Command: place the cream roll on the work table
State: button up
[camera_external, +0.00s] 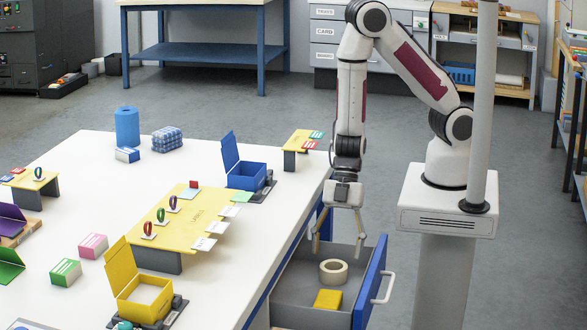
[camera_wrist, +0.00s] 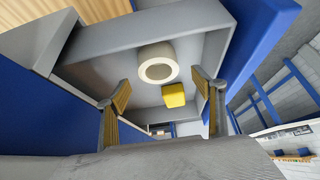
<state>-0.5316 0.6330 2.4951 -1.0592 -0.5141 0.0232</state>
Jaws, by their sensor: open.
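The cream roll (camera_external: 333,270) lies in the open drawer (camera_external: 290,284) under the work table (camera_external: 225,278), beside a yellow block (camera_external: 327,299). In the wrist view the cream roll (camera_wrist: 157,68) shows its round hole, with the yellow block (camera_wrist: 174,95) next to it. My gripper (camera_external: 331,248) is open and points down over the drawer, above the roll and apart from it.
The drawer's blue front (camera_external: 371,281) with a white handle is pulled out to the right. On the table stand a blue open box (camera_external: 246,176), a yellow open box (camera_external: 140,292) and a yellow raised board (camera_external: 180,225) with small tags. The table's near right corner strip is bare.

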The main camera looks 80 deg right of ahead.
aim_at(334, 267)
jog(key=shift+f, duration=0.15)
jog(key=shift+x, duration=2.45)
jog(key=shift+w+d+f, duration=0.1)
jog(key=shift+d, duration=0.05)
jog(key=c, duration=1.3)
notch_tip(334, 267, up, 28)
dwell(0.7)
